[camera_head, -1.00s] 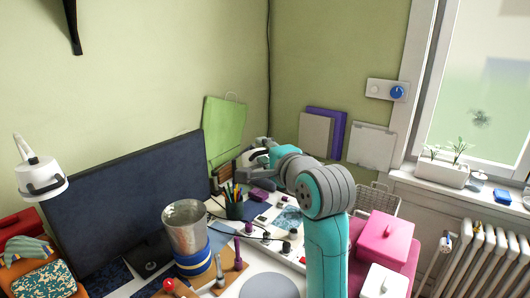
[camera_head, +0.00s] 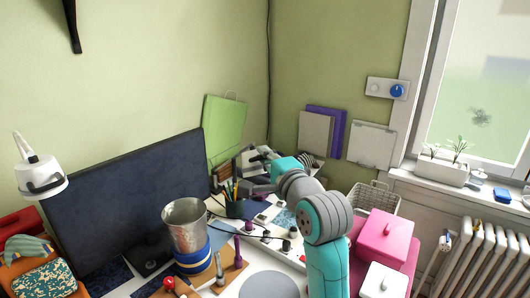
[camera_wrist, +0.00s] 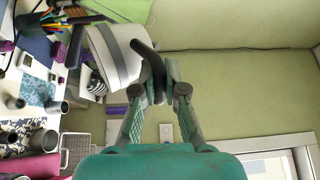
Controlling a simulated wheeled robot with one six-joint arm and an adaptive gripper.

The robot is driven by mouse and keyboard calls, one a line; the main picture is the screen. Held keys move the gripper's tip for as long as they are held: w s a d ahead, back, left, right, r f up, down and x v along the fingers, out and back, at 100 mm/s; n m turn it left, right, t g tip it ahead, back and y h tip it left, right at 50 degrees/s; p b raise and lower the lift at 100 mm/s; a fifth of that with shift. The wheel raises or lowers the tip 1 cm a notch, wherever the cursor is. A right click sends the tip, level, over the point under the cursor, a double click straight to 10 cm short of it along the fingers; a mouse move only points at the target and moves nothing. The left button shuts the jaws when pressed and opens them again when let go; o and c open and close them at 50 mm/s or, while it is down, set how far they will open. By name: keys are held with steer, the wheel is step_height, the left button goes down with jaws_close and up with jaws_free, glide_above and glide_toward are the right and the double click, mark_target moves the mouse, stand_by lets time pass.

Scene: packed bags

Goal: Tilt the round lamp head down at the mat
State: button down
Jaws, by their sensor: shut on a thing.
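The round lamp head (camera_wrist: 113,57) is white with a grey band and fills the upper left of the wrist view. A dark curved handle (camera_wrist: 142,48) sticks out from its side. My gripper (camera_wrist: 160,72) is shut on this handle. In the head view the white lamp head (camera_head: 248,160) shows small at the back of the desk, partly hidden by my gripper (camera_head: 267,155). Its exact tilt is hard to tell. A round grey mat (camera_head: 270,286) lies at the front of the desk; a blue patterned sheet (camera_head: 287,218) lies farther back.
A pen cup (camera_head: 235,207) stands left of my arm, with a metal bucket (camera_head: 186,225) and monitor (camera_head: 130,200) beyond. Pink boxes (camera_head: 385,236) and a wire basket (camera_head: 376,199) are on the right. Another white lamp (camera_head: 40,176) is at the far left.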

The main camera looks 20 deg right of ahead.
steer(key=shift+s+f+t, duration=0.1)
steer(key=shift+f+t, duration=0.4)
steer(key=shift+f, duration=1)
steer(key=c, duration=1.2)
jaws_free()
steer(key=shift+s, duration=0.1)
steer(key=s+d+f, duration=0.1)
steer(key=s, duration=1)
steer(key=shift+s+d+f, duration=0.25)
steer(key=shift+s+f, duration=0.05)
steer(key=shift+s, duration=0.05)
